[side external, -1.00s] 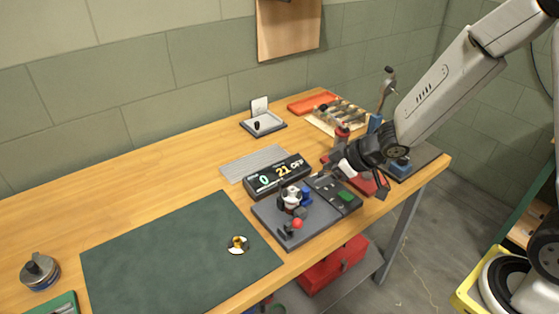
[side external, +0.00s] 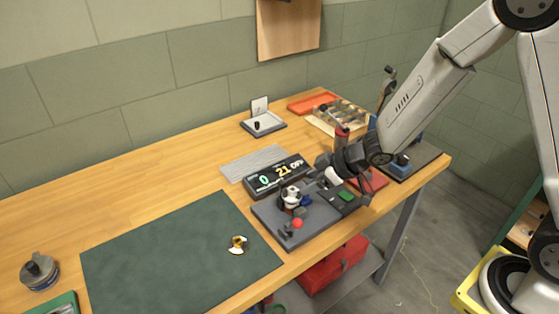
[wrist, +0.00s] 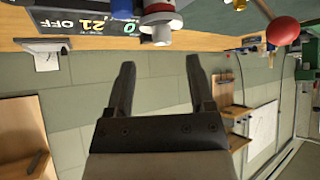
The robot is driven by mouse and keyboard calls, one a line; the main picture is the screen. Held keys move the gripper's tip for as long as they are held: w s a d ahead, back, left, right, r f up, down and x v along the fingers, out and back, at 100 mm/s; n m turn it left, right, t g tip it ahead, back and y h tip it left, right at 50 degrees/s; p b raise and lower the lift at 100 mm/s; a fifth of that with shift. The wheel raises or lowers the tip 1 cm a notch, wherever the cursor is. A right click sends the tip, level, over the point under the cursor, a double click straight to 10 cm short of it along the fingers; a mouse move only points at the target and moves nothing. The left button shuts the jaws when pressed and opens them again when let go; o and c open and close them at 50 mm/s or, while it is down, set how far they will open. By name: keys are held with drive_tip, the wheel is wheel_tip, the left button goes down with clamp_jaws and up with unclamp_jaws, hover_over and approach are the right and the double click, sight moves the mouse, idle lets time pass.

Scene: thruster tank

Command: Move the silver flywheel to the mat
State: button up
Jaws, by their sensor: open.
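A tank unit (side external: 292,196) with white, silver and dark parts stands on a grey base plate (side external: 268,214). The silver flywheel is hard to tell apart from it; a silver and white round part (wrist: 160,18) with a red band shows in the wrist view. The dark green mat (side external: 160,255) lies at the front left, with a small white and brass propeller (side external: 238,243) on it. My gripper (side external: 314,183) is just right of the tank unit. In the wrist view its two fingers (wrist: 161,75) are apart, with nothing between them.
A display box (side external: 276,176) reading 0, 21, OFF stands behind the unit. A red knob (side external: 297,223) sits on the base plate's front. A silver tin (side external: 40,272) stands left of the mat. Most of the mat is clear.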

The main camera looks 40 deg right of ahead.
sight(295, 190)
drive_tip(key=shift+x, duration=2.6)
drive_tip(key=shift+a, duration=0.15)
clamp_jaws()
drive_tip(key=shift+r, duration=0.15)
wheel_tip(295, 190, up, 10)
